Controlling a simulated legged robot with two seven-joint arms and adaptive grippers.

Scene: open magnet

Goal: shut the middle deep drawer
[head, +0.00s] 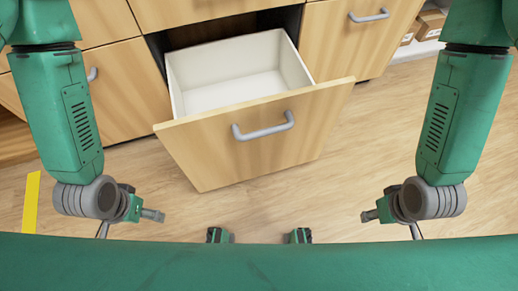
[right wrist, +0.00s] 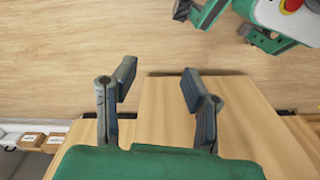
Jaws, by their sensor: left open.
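The middle deep drawer (head: 225,155) stands pulled out of the wooden cabinet, showing its empty white inside (head: 235,72). Its wooden front carries a grey bar handle (head: 264,130). My left gripper (head: 152,215) is open, low and to the left of the drawer front, apart from it. My right gripper (head: 370,215) is low and to the right of the drawer front. In the right wrist view my right gripper (right wrist: 158,82) has its two fingers spread with nothing between them; a wooden panel, seemingly the drawer front (right wrist: 165,115), lies beyond them.
Closed cabinet fronts flank the drawer, with a handle on the left one (head: 92,74) and on the right one (head: 369,16). Cardboard boxes (head: 430,22) sit on a shelf at the top right. The wooden floor is clear around the drawer; a yellow strip (head: 32,200) lies at the left.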

